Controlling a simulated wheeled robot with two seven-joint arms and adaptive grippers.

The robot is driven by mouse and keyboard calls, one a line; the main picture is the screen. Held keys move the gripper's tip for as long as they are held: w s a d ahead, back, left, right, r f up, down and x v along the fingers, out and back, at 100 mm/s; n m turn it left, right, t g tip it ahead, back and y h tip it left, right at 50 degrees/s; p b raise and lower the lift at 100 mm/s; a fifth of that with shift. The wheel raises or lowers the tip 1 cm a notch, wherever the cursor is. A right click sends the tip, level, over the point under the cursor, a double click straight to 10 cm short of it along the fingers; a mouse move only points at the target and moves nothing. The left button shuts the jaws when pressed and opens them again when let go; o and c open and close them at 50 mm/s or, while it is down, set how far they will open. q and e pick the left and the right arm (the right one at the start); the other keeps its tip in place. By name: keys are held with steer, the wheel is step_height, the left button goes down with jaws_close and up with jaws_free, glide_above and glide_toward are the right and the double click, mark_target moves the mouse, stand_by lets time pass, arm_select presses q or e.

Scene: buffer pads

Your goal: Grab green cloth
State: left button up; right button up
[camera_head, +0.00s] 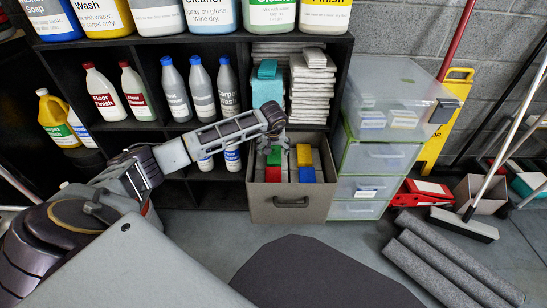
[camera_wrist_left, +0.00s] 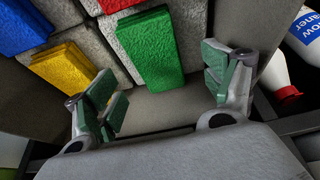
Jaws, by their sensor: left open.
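A green block-like pad (camera_head: 274,156) stands in the grey bin, among grey pads with colored ends; in the left wrist view it (camera_wrist_left: 150,50) is at the top middle. My left gripper (camera_head: 274,146) is over the back left of the bin. In the left wrist view my left gripper (camera_wrist_left: 165,85) is open, with one green-padded finger on each side and nothing between them. The green pad is beyond the gap between the fingers. My right gripper is not in view.
The grey bin (camera_head: 290,212) also holds red (camera_head: 273,174), yellow (camera_head: 304,155) and blue (camera_head: 307,174) pads. Bottles (camera_head: 202,90) fill the shelf at left.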

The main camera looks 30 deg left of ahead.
mark_target(273, 154)
arm_select(q)
steer(key=shift+b+x, duration=1.05)
steer(key=shift+x, duration=1)
steer(key=shift+d, duration=0.1)
steer(key=shift+c, duration=0.7)
steer(key=c, duration=1)
steer(key=shift+o, duration=0.2)
steer(key=shift+r, duration=0.1)
